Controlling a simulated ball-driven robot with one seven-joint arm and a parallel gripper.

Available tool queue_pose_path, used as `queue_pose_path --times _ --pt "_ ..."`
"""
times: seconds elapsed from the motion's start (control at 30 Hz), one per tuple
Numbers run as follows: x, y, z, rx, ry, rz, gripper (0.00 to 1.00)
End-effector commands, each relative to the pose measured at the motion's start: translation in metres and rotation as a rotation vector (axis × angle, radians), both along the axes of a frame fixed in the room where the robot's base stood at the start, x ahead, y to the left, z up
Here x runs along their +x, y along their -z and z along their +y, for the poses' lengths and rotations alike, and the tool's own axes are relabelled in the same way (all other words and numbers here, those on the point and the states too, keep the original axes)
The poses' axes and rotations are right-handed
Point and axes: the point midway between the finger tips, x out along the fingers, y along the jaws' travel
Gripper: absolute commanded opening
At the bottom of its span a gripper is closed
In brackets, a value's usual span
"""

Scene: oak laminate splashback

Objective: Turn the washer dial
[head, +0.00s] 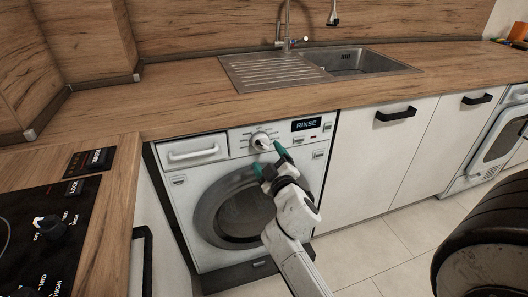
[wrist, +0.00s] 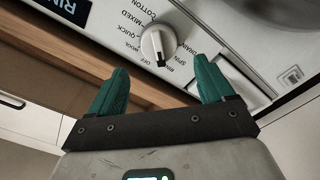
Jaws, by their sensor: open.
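The washer (head: 228,190) is white with a round dark-rimmed door and stands under the counter. Its white dial (head: 261,141) is on the top panel, left of a display (head: 307,124) reading RINSE. In the wrist view the dial (wrist: 158,44) shows printed programme names around it, with its dark pointer mark towards the bottom, near OFF and RINSE. My gripper (head: 268,158) is open and empty, just in front of and below the dial. In the wrist view its two green fingers (wrist: 160,82) are spread, with the dial beyond their tips and between them. I see no contact.
A detergent drawer (head: 194,152) is left of the dial. White cabinets with dark handles (head: 395,113) are to the right. The wooden counter edge runs above the washer panel.

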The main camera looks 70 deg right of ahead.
Motion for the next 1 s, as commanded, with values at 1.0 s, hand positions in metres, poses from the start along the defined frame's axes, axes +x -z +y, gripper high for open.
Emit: queue_pose_path --times 1.0 --pt "-0.028 0.000 0.033 0.001 0.000 -0.001 0.81"
